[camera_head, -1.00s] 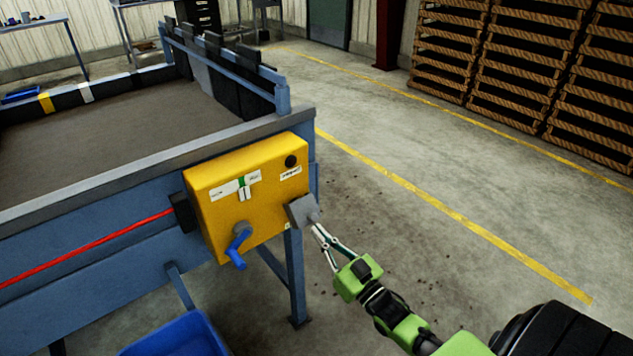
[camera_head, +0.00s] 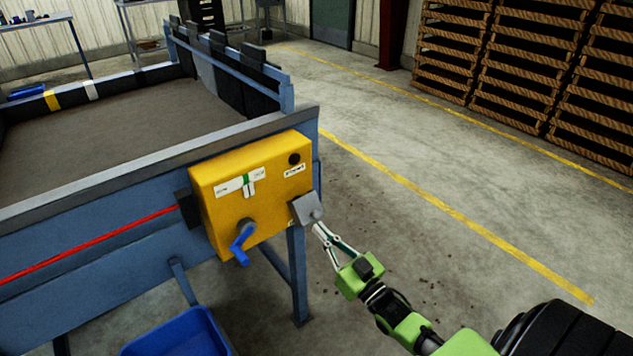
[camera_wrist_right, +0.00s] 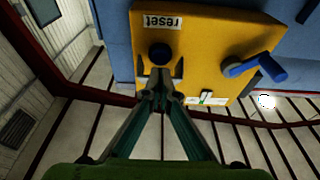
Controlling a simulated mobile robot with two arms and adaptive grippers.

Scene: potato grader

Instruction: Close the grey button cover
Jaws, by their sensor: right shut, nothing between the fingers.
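The grey button cover (camera_head: 307,207) is at the lower right corner of the yellow control box (camera_head: 222,210). It looks like a small tilted plate standing out from the box. My right gripper (camera_head: 317,226) is shut and empty, its fingertips just below and right of the cover, close to it or touching; I cannot tell which. In the right wrist view my closed fingers (camera_wrist_right: 160,92) point at a dark round button (camera_wrist_right: 160,53) beside the "reset" label (camera_wrist_right: 162,22). The cover's outline is unclear there. My left gripper is not in view.
A blue crank handle (camera_head: 241,243) sticks out of the box front, left of the cover. A blue frame leg (camera_head: 298,275) stands below the box. A blue bin (camera_head: 178,335) is on the floor below.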

